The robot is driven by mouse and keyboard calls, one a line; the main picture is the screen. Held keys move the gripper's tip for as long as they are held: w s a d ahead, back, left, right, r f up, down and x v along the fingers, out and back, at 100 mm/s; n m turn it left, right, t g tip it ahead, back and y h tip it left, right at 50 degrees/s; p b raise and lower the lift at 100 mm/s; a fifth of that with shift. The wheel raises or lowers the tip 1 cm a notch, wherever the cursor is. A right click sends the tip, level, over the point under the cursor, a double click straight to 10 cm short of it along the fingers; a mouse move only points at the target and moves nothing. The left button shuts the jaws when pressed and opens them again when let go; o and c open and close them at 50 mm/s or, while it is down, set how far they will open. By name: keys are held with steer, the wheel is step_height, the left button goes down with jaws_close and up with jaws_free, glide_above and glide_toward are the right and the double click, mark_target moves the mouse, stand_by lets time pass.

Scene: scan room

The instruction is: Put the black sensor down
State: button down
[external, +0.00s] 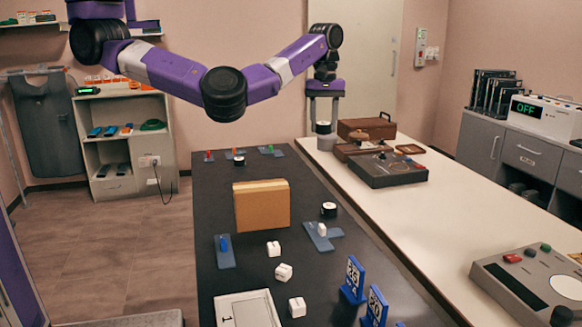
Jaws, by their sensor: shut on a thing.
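My gripper (324,118) points down at the far end of the white table, near its left edge, with its fingers shut on the black sensor (323,129). The sensor looks like a small dark round piece with a greyish top. It appears close above or at the tabletop; I cannot tell whether it touches. Two similar black round pieces with pale tops sit on the dark table: one (329,209) right of the tan box and one (239,160) at the far end.
Right of my gripper on the white table (440,205) are a brown case (367,128) and a dark grey device (388,169). The dark table (212,190) holds a tan box (262,205), blue pieces, white cubes and number signs (354,281). The white table's middle is clear.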

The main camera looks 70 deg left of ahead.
steer(key=s+d+r+m, duration=0.2)
steer(key=s+d+r, duration=0.2)
steer(key=d, duration=0.1)
step_height(320, 180, up, 2)
steer(key=m+p, duration=0.1)
steer(key=m, duration=1)
glide_above(261, 186)
step_height(261, 186, down, 20)
steer(key=shift+a+r+p, duration=0.1)
steer(key=shift+p, duration=0.2)
steer(key=c, duration=0.7)
jaws_free()
steer(key=shift+c, duration=0.2)
